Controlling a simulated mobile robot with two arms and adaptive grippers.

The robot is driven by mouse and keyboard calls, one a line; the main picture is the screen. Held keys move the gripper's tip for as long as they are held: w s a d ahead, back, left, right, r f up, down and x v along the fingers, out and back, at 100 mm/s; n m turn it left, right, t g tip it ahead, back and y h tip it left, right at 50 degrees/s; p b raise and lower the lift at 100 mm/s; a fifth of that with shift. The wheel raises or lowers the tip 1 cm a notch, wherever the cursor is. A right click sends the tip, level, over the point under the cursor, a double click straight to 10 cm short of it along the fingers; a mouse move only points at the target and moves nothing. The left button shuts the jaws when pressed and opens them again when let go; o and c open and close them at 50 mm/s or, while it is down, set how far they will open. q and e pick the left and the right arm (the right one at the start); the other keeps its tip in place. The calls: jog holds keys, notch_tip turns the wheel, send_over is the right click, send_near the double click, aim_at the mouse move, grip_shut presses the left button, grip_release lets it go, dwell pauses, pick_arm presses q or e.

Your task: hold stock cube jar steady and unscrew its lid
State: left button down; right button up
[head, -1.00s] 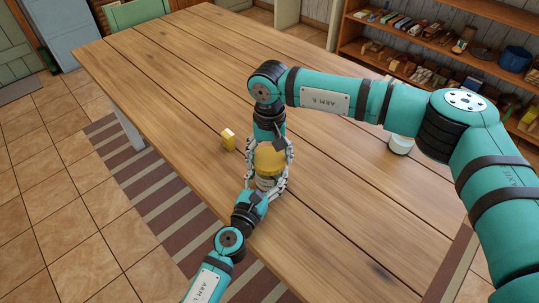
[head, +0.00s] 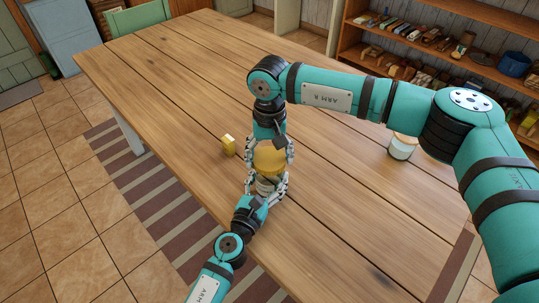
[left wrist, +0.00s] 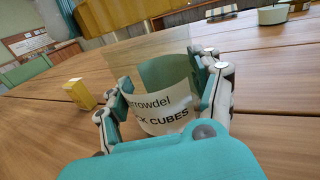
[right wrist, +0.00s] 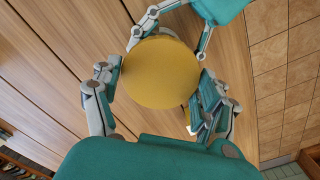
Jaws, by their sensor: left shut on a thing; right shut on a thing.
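The stock cube jar (head: 268,183) stands upright near the table's front edge. It is clear glass with a white label reading "CUBES" in the left wrist view (left wrist: 160,115). Its round yellow lid (head: 270,160) is on top in the head view and fills the middle of the right wrist view (right wrist: 160,72). My left gripper (head: 267,188) is shut on the jar's body from the front, one finger on each side. My right gripper (head: 271,152) comes down from above and is shut on the lid. I cannot tell whether the lid is loose.
A small yellow box (head: 229,145) stands left of the jar.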

aim_at(269, 158)
jog(key=shift+r, duration=2)
pick_arm(q)
jog(key=shift+c, duration=0.6)
grip_release()
